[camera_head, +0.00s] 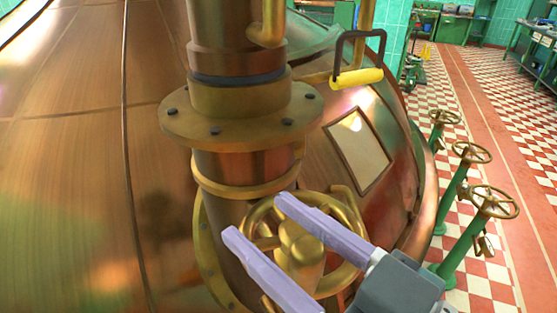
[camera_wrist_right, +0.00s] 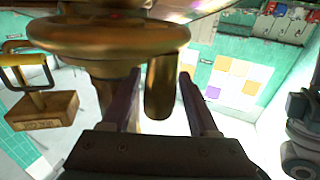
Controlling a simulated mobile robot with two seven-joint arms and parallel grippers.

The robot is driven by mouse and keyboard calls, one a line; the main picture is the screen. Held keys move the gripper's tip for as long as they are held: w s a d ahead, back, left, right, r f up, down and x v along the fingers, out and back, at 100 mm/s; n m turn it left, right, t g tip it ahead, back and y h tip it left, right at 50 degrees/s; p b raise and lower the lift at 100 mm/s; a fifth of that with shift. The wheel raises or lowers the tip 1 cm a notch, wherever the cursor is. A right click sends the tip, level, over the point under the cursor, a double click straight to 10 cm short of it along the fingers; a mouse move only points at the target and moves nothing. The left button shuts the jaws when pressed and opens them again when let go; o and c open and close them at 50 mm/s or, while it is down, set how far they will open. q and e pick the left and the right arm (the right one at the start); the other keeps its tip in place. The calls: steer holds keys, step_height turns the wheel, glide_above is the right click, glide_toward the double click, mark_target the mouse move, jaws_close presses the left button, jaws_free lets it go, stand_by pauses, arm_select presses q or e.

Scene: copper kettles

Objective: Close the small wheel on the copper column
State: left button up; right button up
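The small brass wheel (camera_head: 303,250) is on the lower part of the copper column (camera_head: 240,165), with a round hub in the middle of its rim. My right gripper (camera_head: 255,217) is in front of it, its two pale fingers spread apart and overlapping the wheel. In the right wrist view, the wheel rim (camera_wrist_right: 105,37) crosses the top, and a rounded brass peg (camera_wrist_right: 160,88) hangs between the two fingers of the right gripper (camera_wrist_right: 160,75). Whether a finger touches the peg I cannot tell. Part of the wheel is hidden behind the fingers. My left gripper is not in view.
The big copper kettle (camera_head: 70,150) fills the left, with a framed window (camera_head: 358,150) on its dome. A yellow-gripped handle (camera_head: 357,78) stands above it. Green pillars with brass handwheels (camera_head: 493,201) stand on the checkered floor at the right. A wooden block (camera_wrist_right: 42,110) hangs at the left.

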mark_target(320, 270)
steer(key=b+v, duration=0.2)
steer(key=v, duration=0.7)
steer(key=shift+s+d, duration=0.3)
steer(key=shift+s, duration=0.05)
steer(key=shift+r, duration=0.1)
